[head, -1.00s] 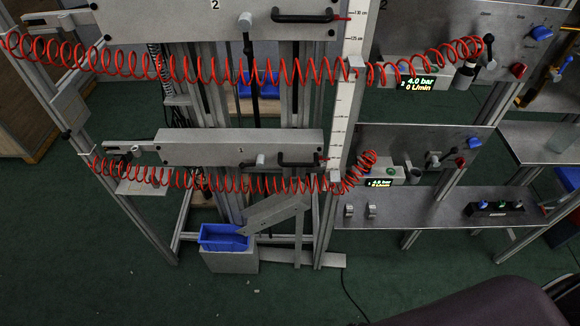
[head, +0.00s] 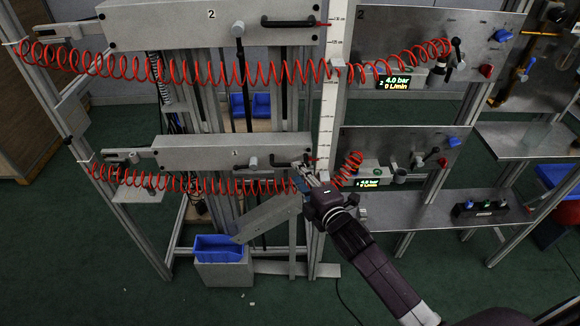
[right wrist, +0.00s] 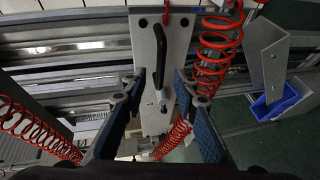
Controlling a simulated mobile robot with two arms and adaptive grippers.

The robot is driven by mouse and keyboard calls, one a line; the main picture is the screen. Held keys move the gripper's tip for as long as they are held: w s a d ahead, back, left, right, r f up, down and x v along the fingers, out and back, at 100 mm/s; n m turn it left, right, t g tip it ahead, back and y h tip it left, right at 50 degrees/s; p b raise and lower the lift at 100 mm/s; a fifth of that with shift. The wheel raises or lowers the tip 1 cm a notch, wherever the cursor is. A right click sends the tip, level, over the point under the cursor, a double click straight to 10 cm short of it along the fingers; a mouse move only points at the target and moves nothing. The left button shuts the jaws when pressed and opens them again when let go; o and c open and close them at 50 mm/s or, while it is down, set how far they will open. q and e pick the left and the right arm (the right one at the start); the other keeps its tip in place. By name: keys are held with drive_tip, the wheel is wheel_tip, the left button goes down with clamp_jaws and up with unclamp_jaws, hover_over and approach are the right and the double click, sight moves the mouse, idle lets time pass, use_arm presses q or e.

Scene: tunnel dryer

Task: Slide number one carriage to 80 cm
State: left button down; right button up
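The number one carriage (head: 200,153) is the lower long grey beam marked 1, lying level. Its black handle (head: 285,164) is at its right end. A white upright scale (head: 328,112) stands beside that end; its figures are too small to read there. My right gripper (head: 306,178) is just in front of and below the handle. In the right wrist view the gripper (right wrist: 160,88) is open, its blue-padded fingers apart and empty. The black handle (right wrist: 160,48) shows beyond the fingertips, and I see no grip on it. My left gripper is not in view.
The number two carriage (head: 200,28) sits higher on the frame. Red coiled hoses (head: 230,184) run along both carriages, close to my right gripper. A slanted grey chute (head: 268,217) leads to a blue bin (head: 220,248) below. A metal shelf (head: 410,212) stands to the right.

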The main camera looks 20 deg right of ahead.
sight(290, 166)
drive_tip(key=x, duration=0.6)
drive_tip(key=shift+w+f+p, duration=0.1)
drive_tip(key=shift+w+p, duration=0.15)
drive_tip(key=shift+p, duration=0.05)
clamp_jaws()
drive_tip(key=shift+f, duration=0.1)
